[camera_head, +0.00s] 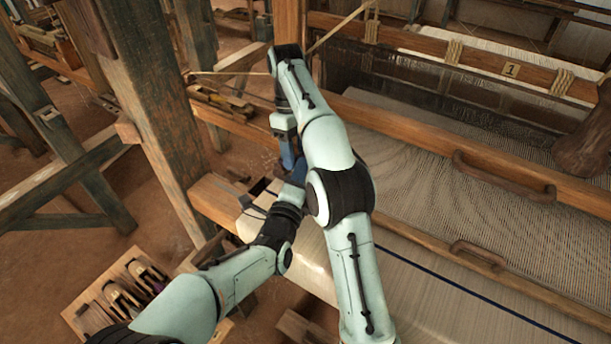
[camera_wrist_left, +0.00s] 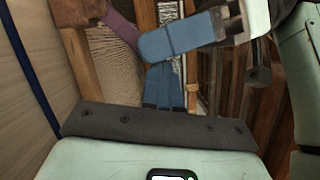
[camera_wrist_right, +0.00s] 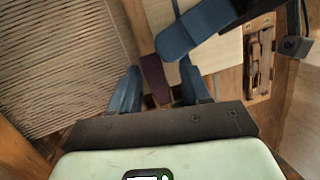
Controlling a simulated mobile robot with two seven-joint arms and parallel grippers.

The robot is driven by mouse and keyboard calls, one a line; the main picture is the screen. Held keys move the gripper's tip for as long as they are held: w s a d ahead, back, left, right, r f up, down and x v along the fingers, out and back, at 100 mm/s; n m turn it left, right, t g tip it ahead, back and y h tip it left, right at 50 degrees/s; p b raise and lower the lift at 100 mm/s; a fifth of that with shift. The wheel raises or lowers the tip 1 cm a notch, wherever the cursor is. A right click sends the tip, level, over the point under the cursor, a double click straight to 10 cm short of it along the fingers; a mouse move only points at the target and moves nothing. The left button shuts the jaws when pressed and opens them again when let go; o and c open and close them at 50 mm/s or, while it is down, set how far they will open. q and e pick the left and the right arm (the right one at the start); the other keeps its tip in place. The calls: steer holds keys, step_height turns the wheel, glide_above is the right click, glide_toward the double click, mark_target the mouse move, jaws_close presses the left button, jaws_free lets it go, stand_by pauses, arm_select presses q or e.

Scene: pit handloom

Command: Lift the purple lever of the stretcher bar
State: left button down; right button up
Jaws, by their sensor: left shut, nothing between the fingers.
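The purple lever (camera_wrist_right: 155,80) shows in the right wrist view as a short dark strip between the fingers of my right gripper (camera_wrist_right: 160,68). These fingers are open, with a gap on either side of the lever. The purple lever (camera_wrist_left: 119,26) also shows at the top of the left wrist view. My left gripper (camera_wrist_left: 164,84) is shut and empty, its blue fingers together. A blue finger of the other gripper crosses close in front of it. In the head view my arms hide the lever, and the blue fingers are mostly covered. I cannot make out the stretcher bar clearly.
The pale cloth (camera_head: 420,285) with a dark blue stripe and the wooden beam (camera_head: 440,155) lie right of my arms. A wooden post (camera_head: 140,95) stands at the left. A wooden box (camera_head: 125,290) with shuttles sits low left. My two grippers are crowded together.

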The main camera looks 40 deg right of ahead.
arm_select(q)
steer(key=shift+s+d+f, duration=0.1)
steer(key=shift+s+f, duration=0.05)
steer(key=shift+f, duration=0.05)
steer(key=shift+s+f, duration=0.35)
steer(key=shift+s, duration=0.1)
steer(key=s, duration=0.2)
steer(key=s+a+f, duration=0.1)
steer(key=s, duration=0.1)
steer(key=shift+s+a, duration=0.1)
steer(key=v, duration=1)
steer(key=shift+a, duration=0.1)
steer(key=w+a+f+n+t+y, duration=0.3)
steer(key=w+a+f+n+y, duration=0.15)
steer(key=w+a+n, duration=0.85)
steer(key=s+f+n+g+y, duration=0.1)
steer(key=s+f+n+g, duration=0.1)
steer(key=f, duration=0.7)
steer(key=s+d+f+n+g+y, duration=0.1)
steer(key=s+f+n+g+y, duration=0.1)
steer(key=f, duration=0.8)
steer(key=shift+f+n+g, duration=0.3)
steer(key=shift+n, duration=0.5)
